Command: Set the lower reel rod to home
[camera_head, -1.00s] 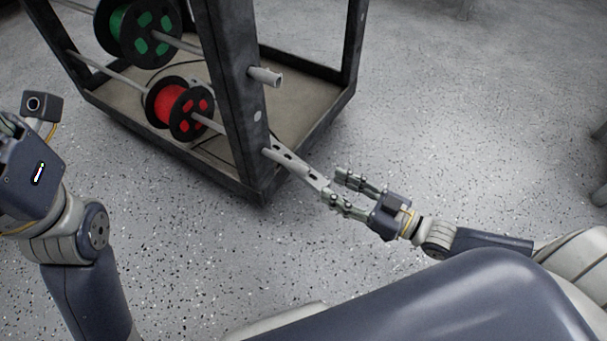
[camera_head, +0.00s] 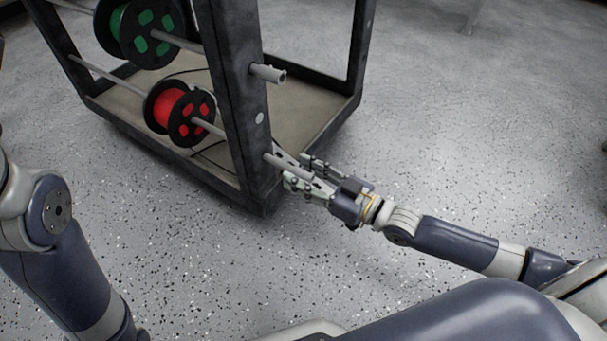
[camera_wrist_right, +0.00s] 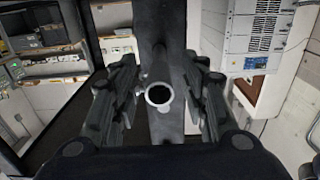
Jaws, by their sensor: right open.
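The lower reel rod (camera_head: 287,165) runs through the red reel (camera_head: 180,111) and sticks out of the front post of the dark cart (camera_head: 243,120). My right gripper (camera_head: 293,172) is open, its fingers on either side of the rod's protruding end. In the right wrist view, the rod's round hollow end (camera_wrist_right: 158,94) faces the camera, between the two spread fingers of the right gripper (camera_wrist_right: 160,75). I cannot tell whether a finger touches the rod. My left gripper is out of view.
The upper rod (camera_head: 268,73) sticks out of the same post above, with a green reel (camera_head: 146,35) on it. The cart's base tray (camera_head: 300,100) lies behind the post. The speckled floor (camera_head: 430,130) is clear to the right.

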